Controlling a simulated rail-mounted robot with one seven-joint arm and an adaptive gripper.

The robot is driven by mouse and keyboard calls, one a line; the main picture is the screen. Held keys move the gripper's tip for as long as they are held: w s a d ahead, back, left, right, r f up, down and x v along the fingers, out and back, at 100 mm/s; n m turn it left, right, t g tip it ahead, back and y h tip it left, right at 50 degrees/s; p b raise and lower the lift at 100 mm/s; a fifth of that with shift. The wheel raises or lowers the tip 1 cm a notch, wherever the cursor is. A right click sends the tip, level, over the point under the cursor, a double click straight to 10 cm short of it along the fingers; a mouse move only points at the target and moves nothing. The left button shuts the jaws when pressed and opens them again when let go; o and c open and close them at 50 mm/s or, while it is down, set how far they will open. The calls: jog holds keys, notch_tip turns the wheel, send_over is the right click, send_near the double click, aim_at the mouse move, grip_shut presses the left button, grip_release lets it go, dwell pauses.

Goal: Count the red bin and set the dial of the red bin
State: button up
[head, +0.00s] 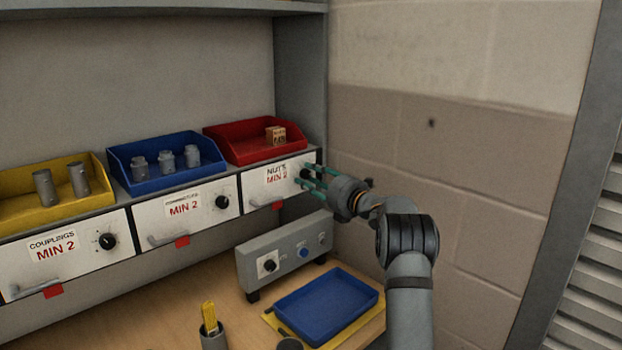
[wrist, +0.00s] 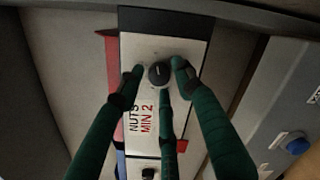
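The red bin (head: 228,133) stands at the right end of the shelf. One small tan block-like item (head: 275,134) shows in it; part of its floor is hidden behind the front wall. Below it is a white drawer front (head: 258,185) labelled NUTS MIN 2. Its black round dial (wrist: 158,73) shows in the wrist view with a light pointer mark. My gripper (head: 309,177) has its green fingers spread around the dial, one at each side and one below in the wrist view. They look slightly apart from it; contact is unclear.
A blue bin (head: 122,172) with several grey cylinders and a yellow bin (head: 20,212) with 2 cylinders stand to the left. Below are a grey control box (head: 262,251) and a blue tray (head: 345,292) on the bench. A wall (head: 450,150) is close on the right.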

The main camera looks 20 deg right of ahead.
jog(key=shift+f, duration=0.1)
grip_shut()
jog(key=shift+f+n+b, duration=0.15)
jog(key=shift+n+b, duration=0.15)
jog(key=shift+b, duration=0.1)
